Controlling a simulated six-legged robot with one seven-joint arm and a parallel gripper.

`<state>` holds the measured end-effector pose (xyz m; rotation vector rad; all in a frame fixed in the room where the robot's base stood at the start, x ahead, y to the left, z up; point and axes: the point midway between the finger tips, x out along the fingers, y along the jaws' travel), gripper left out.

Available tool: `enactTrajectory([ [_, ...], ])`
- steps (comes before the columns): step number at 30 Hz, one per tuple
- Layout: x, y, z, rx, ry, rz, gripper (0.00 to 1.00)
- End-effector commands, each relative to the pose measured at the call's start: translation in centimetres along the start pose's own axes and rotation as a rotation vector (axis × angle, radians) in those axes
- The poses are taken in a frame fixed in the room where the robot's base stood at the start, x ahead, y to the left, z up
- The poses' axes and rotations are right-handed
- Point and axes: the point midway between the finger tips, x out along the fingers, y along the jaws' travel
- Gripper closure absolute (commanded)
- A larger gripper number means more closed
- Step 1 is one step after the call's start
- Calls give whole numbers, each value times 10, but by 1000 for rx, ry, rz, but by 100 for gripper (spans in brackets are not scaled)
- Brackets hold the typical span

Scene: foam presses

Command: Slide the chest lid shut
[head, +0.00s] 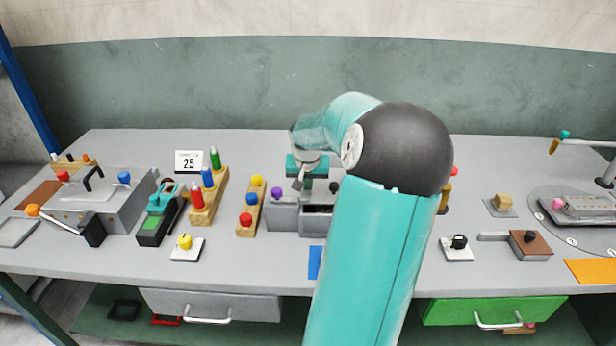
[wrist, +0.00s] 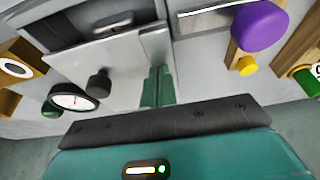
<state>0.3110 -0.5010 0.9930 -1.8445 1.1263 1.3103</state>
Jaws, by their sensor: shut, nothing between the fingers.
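A grey chest (head: 316,222) stands at the middle of the bench, partly behind my arm, with a dark gap along its top. A grey block with a purple knob (head: 277,193) adjoins it on the left; the knob also shows at the upper right of the wrist view (wrist: 260,27). A metal plate (wrist: 125,62) with a black knob (wrist: 98,83) lies beside my fingers in the wrist view. I cannot tell for sure which piece is the lid. My gripper (head: 307,184) is shut and empty above the chest, its green fingers together (wrist: 157,88). Contact is unclear.
A rack with red, blue and yellow knobs (head: 248,212) stands close on the left, with a colored peg rack (head: 208,190) beyond. A round gauge (wrist: 75,97) is near the plate. A black-knobbed switch (head: 458,247) sits to the right.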

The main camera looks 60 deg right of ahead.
Motion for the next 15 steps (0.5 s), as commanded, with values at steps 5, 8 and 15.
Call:
enactTrajectory([
  [5,-2,0,4,-1,1,1,100],
  [8,-2,0,4,-1,1,1,100],
  [15,-3,-1,8,-2,1,1,100],
])
